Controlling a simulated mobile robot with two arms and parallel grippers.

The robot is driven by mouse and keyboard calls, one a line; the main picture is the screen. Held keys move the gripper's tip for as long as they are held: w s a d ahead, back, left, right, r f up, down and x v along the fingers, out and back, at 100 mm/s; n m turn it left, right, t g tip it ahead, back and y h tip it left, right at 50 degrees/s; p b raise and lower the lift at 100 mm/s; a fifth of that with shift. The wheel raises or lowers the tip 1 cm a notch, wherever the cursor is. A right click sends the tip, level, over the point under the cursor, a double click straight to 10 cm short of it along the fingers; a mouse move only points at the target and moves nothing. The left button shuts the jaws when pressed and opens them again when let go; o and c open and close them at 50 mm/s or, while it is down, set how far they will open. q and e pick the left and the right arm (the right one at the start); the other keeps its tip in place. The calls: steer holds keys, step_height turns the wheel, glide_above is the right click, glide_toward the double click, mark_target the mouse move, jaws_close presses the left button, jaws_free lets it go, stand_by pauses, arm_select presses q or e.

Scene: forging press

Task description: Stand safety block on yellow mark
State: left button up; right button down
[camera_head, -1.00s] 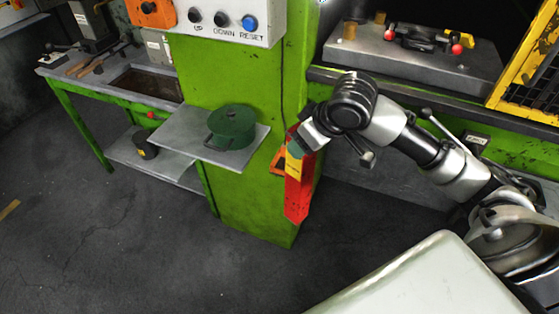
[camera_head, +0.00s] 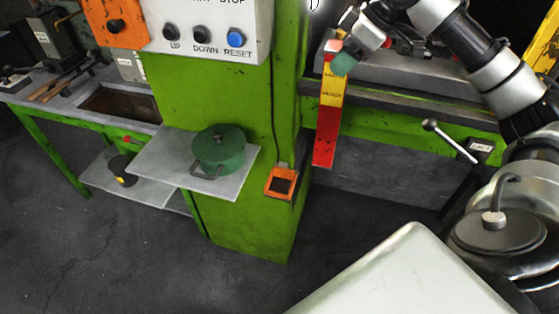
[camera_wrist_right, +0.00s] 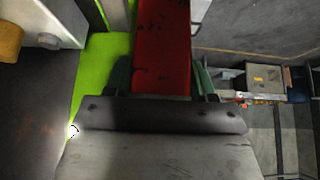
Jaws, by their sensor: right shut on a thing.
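The safety block (camera_head: 328,122) is a long bar, red at the lower end and yellow higher up, with dark lettering. It hangs roughly upright in front of the press, to the right of the green column. My right gripper (camera_head: 343,66) is shut on its upper part. In the right wrist view, the block's red face (camera_wrist_right: 162,48) runs between the two green-tipped fingers. I cannot make out the yellow mark in either view now. My left gripper is not in view.
An empty orange holder (camera_head: 282,184) is on the green column (camera_head: 258,225). A shelf (camera_head: 150,160) carries a green lidded pot (camera_head: 219,150). The press lower edge (camera_head: 400,106) and a lever (camera_head: 450,140) lie near my right arm. A control panel (camera_head: 205,30) is above.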

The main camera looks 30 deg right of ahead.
steer(key=w+a+f+p, duration=0.4)
steer(key=w+a+f, duration=0.1)
steer(key=a+f, duration=0.4)
steer(key=shift+x, duration=0.85)
steer(key=shift+a, duration=0.1)
steer(key=shift+c, duration=1.8)
jaws_free()
steer(key=shift+s+f, duration=0.1)
steer(key=b+v, duration=0.1)
steer(key=v, duration=1.1)
steer(key=shift+b, duration=0.3)
steer(key=shift+a, duration=0.1)
